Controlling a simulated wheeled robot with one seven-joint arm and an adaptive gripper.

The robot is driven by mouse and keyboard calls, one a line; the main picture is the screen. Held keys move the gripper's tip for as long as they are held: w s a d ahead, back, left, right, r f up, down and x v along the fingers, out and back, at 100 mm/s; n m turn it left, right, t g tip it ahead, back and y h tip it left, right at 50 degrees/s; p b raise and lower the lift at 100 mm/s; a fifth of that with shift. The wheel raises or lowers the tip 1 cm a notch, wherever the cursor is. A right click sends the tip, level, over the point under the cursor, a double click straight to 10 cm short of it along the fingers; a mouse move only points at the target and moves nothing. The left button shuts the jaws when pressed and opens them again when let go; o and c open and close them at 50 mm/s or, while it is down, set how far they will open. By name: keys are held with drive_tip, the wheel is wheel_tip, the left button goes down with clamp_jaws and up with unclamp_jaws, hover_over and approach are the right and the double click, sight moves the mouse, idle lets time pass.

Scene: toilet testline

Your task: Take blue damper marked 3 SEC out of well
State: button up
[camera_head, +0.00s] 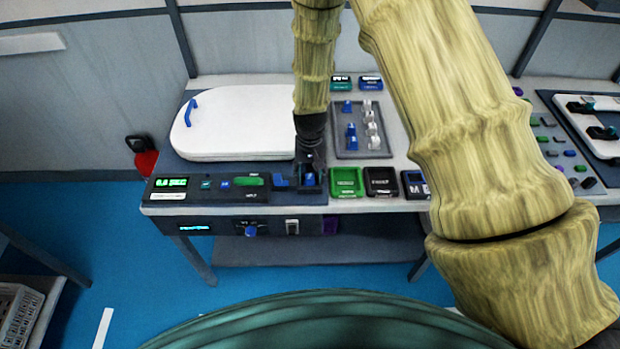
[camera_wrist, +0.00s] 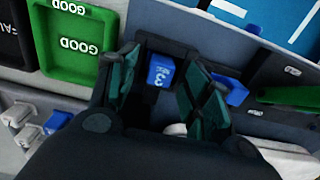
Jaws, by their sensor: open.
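The blue damper marked 3 (camera_wrist: 159,76) sits in a dark well, seen between my fingers in the wrist view. In the head view the damper (camera_head: 310,179) shows as a small blue patch under my gripper. My gripper (camera_wrist: 155,88) is open, with one green-padded finger on each side of the damper. I cannot tell whether the pads touch it. In the head view my gripper (camera_head: 311,163) points down at the front edge of the bench. The lower part of the damper is hidden in the well.
A green tray marked GOOD (camera_wrist: 75,40) and a black tray (camera_head: 381,181) lie beside the well. Another blue part (camera_wrist: 232,92) is close to one finger. A white toilet seat lid (camera_head: 240,125) and a grey tray of small parts (camera_head: 361,128) lie behind.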

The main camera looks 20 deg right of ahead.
drive_tip(key=shift+f, duration=0.2)
drive_tip(key=shift+c, duration=0.2)
drive_tip(key=c, duration=1.1)
drive_tip(key=shift+o, duration=0.2)
drive_tip(key=shift+r, duration=0.15)
